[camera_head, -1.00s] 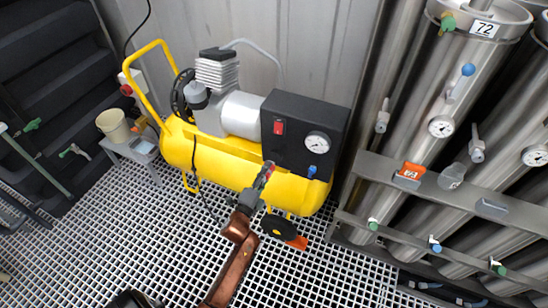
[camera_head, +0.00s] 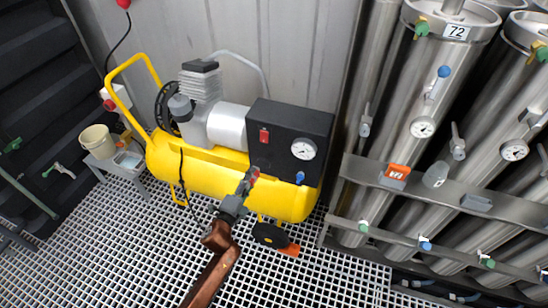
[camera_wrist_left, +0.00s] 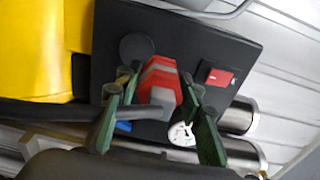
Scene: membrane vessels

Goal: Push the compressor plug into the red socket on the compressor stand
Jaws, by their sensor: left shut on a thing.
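My left gripper (camera_head: 246,186) is shut on the red and grey compressor plug (camera_head: 252,174), in front of the yellow compressor tank (camera_head: 218,172) and below the black panel (camera_head: 292,130). In the left wrist view the plug (camera_wrist_left: 160,82) sits between the green fingers of the gripper (camera_wrist_left: 160,100), and a dark cable runs from it to the left. The panel (camera_wrist_left: 185,35) lies beyond the plug. A red fitting on a pale box (camera_head: 109,104) shows at the tank's left end; I cannot tell whether it is the socket. My right gripper is not in view.
The panel carries a red switch (camera_head: 264,136), a gauge (camera_head: 304,148) and a blue knob (camera_head: 299,176). A beige bucket (camera_head: 97,141) stands at the left. Steel vessels with rails (camera_head: 450,200) fill the right.

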